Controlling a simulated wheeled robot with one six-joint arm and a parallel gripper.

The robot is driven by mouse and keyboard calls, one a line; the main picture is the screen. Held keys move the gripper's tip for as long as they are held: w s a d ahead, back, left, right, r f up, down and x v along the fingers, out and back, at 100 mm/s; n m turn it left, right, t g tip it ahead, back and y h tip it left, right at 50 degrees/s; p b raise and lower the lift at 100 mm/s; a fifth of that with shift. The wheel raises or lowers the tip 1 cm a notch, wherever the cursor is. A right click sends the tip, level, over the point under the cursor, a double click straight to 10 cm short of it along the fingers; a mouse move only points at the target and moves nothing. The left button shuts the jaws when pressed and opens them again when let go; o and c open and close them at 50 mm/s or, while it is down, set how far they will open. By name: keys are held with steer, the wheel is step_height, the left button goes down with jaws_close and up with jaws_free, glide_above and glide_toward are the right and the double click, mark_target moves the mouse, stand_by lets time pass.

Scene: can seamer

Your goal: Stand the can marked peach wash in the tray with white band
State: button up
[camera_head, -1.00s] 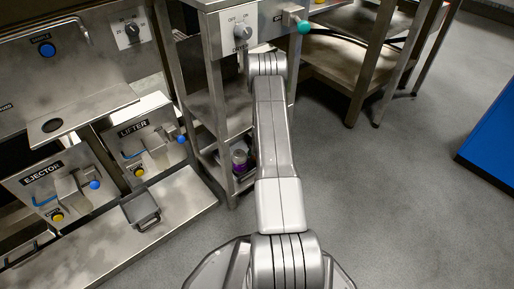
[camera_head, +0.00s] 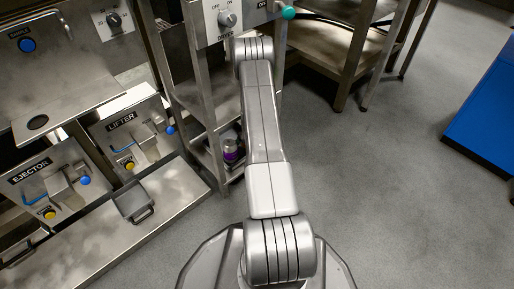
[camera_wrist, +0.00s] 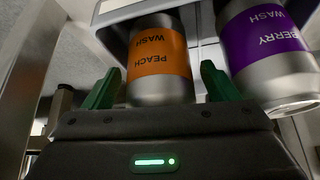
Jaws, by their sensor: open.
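The can marked peach wash (camera_wrist: 160,62), silver with an orange band, stands close ahead in the wrist view, its lettering upside down. My gripper (camera_wrist: 155,88) is open, with one green finger on each side of the can's near end. I cannot tell whether either finger touches it. The can marked berry wash (camera_wrist: 268,58), with a purple band, is just to the right of the right finger. In the head view my arm hides the gripper.
A purple-banded can (camera_head: 231,152) shows low in the steel frame beside my arm. A pale grey surface (camera_wrist: 116,12) lies behind the cans. The ejector panel (camera_head: 48,185) and lifter panel (camera_head: 130,135) are left. A blue block (camera_head: 485,115) stands right; open floor (camera_head: 385,190) lies between.

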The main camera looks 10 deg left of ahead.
steer(key=s+d+p, duration=0.1)
steer(key=s+d, duration=0.7)
steer(key=s, duration=0.1)
steer(key=shift+r+p, duration=0.25)
steer(key=shift+p, duration=0.1)
steer(key=w+a+b, duration=0.1)
steer(key=w+a, duration=0.1)
steer(key=w, duration=0.1)
steer(key=w+a+b, duration=0.1)
steer(key=w+a, duration=0.5)
steer(key=shift+w+a+f+b, duration=0.1)
steer(key=shift+f+b, duration=0.3)
steer(key=shift+w+f+b, duration=0.1)
steer(key=shift+f+b, duration=0.2)
steer(key=shift+f, duration=0.05)
steer(key=shift+r, duration=0.35)
steer(key=shift+r+p, duration=0.15)
steer(key=shift+p, duration=0.15)
